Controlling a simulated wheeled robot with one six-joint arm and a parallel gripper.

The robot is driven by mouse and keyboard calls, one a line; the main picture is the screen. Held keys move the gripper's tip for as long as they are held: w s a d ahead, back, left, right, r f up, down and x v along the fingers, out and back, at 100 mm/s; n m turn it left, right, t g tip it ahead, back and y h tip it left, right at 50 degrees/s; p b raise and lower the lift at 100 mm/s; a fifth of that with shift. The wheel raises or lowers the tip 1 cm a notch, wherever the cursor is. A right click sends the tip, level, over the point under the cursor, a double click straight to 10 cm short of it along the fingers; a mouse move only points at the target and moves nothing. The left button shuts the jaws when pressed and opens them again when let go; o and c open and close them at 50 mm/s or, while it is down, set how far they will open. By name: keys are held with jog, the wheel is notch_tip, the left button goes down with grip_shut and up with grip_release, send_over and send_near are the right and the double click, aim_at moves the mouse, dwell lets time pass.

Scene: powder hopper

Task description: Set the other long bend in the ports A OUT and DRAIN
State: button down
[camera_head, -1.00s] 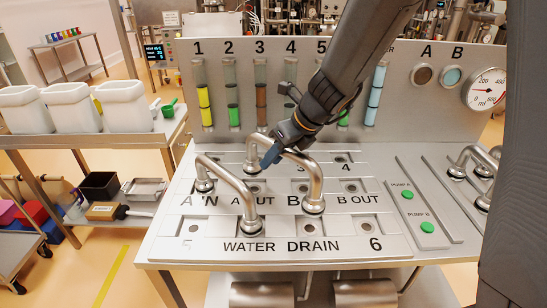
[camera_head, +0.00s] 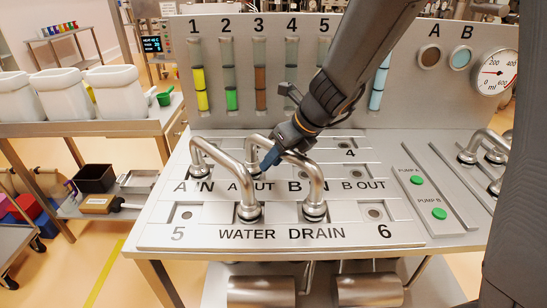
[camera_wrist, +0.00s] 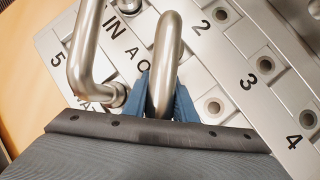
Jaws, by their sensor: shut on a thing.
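The held long bend (camera_head: 308,172) is a shiny steel pipe. My gripper (camera_head: 272,158) is shut on it, with blue fingers on both sides of the pipe (camera_wrist: 166,62) in the wrist view. Its front end has its collar down at the DRAIN port (camera_head: 315,211), level with the neighbouring bend's collar. Its back end is by A OUT, mostly hidden by the fingers and the other bend, so I cannot tell how it sits. A second long bend (camera_head: 228,172) stands between A IN and WATER; it also shows in the wrist view (camera_wrist: 84,55).
Open ports 5 (camera_head: 187,215) and 6 (camera_head: 375,213) lie at the panel's front corners. The pump strip (camera_head: 425,200) with green buttons and more steel bends (camera_head: 485,145) are at the right. White tubs (camera_head: 110,92) stand on the left bench.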

jog(key=shift+f, duration=0.25)
jog(key=c, duration=1.4)
grip_release()
jog(key=shift+o, duration=0.2)
jog(key=shift+p+v, duration=0.4)
jog(key=shift+v, duration=3.5)
